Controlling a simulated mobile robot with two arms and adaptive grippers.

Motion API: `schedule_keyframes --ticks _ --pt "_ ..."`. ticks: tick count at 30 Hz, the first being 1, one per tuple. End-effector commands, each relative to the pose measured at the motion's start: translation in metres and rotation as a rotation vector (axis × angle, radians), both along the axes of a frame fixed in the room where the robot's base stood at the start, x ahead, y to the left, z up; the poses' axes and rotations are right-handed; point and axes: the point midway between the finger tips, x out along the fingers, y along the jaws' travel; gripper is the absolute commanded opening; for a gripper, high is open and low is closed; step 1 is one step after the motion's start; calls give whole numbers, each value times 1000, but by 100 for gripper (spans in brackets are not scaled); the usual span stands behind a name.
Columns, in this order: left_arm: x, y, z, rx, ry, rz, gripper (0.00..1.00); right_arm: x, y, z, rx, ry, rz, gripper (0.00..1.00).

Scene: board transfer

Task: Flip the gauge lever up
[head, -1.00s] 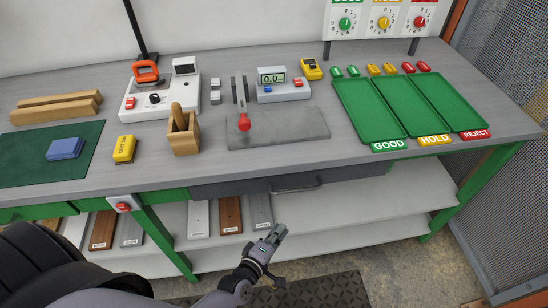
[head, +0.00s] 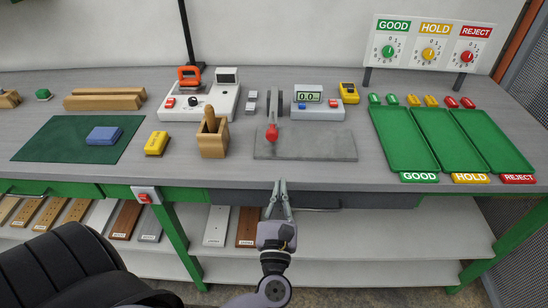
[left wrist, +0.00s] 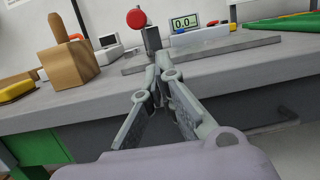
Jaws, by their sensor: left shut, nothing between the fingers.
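The gauge lever is a grey arm with a red ball knob (head: 271,133). It stands at the left end of a grey plate (head: 318,146), its knob toward the bench's front edge. The knob also shows in the left wrist view (left wrist: 136,18). Behind it is a gauge box (head: 318,106) with a small green display, clearer in the left wrist view (left wrist: 184,23). My left gripper (head: 280,183) is in front of the bench edge, below and short of the knob, touching nothing. Its fingers meet at the tips, empty. My right gripper is not in view.
A wooden block with a handle (head: 212,140) stands left of the lever. A yellow box (head: 157,143) and a blue block (head: 104,135) lie farther left. Green trays (head: 404,141) are at the right. The bench's front edge and drawer lie close to my gripper.

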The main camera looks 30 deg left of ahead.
Motion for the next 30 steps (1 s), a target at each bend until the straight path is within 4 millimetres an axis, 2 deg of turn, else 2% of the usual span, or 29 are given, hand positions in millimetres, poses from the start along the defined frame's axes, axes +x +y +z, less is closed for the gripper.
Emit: schedule_keyframes --ticks 5,17,20,30 --pt "-7 12 3 -138 -61 42 0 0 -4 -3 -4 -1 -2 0" --pt "-6 14 4 -146 -64 45 0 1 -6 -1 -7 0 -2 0" --pt "2 19 8 -144 -65 45 0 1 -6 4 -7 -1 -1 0" --pt "52 52 20 -142 -65 44 0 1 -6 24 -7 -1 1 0"
